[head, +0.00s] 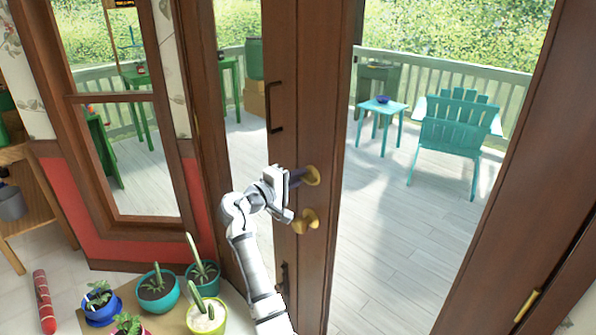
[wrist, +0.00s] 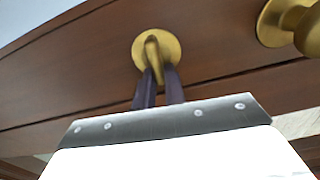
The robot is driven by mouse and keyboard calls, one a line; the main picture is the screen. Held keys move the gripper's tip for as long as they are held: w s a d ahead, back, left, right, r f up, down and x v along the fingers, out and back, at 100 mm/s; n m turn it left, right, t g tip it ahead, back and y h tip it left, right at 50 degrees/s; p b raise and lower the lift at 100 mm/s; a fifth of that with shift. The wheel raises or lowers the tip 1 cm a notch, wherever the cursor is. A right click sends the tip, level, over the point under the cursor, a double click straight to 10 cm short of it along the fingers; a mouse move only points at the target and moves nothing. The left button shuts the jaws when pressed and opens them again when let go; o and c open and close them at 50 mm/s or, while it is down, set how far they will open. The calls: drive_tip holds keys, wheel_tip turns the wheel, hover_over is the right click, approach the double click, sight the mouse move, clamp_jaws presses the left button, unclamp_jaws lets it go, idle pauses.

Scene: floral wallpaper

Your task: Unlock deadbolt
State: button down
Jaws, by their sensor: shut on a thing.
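The deadbolt (head: 313,175) is a round brass plate on the brown door's edge stile, above the brass doorknob (head: 306,221). In the wrist view the deadbolt plate (wrist: 172,48) is near the top centre, with its thumb-turn (wrist: 151,50) standing out from it. My gripper (head: 298,177) reaches the deadbolt from the left. Its dark fingers (wrist: 158,82) are shut on the thumb-turn, one on each side. The doorknob (wrist: 300,22) also shows at the wrist view's upper right. The far side of the thumb-turn is hidden.
A deck with a teal chair (head: 455,132) and small table (head: 381,108) lies beyond the glass.

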drive_tip(key=shift+f+n+p, duration=0.1)
drive_tip(key=shift+n+p, duration=0.35)
drive_tip(key=shift+n, duration=0.35)
drive_tip(key=shift+f, duration=0.1)
drive_tip(key=c, duration=1.5)
unclamp_jaws()
drive_tip(key=shift+o, duration=0.2)
drive_tip(key=shift+a, duration=0.1)
drive_tip(key=b+v, duration=0.4)
drive_tip(key=v, duration=0.9)
drive_tip(key=shift+s+a, duration=0.25)
drive_tip(key=shift+s, duration=0.05)
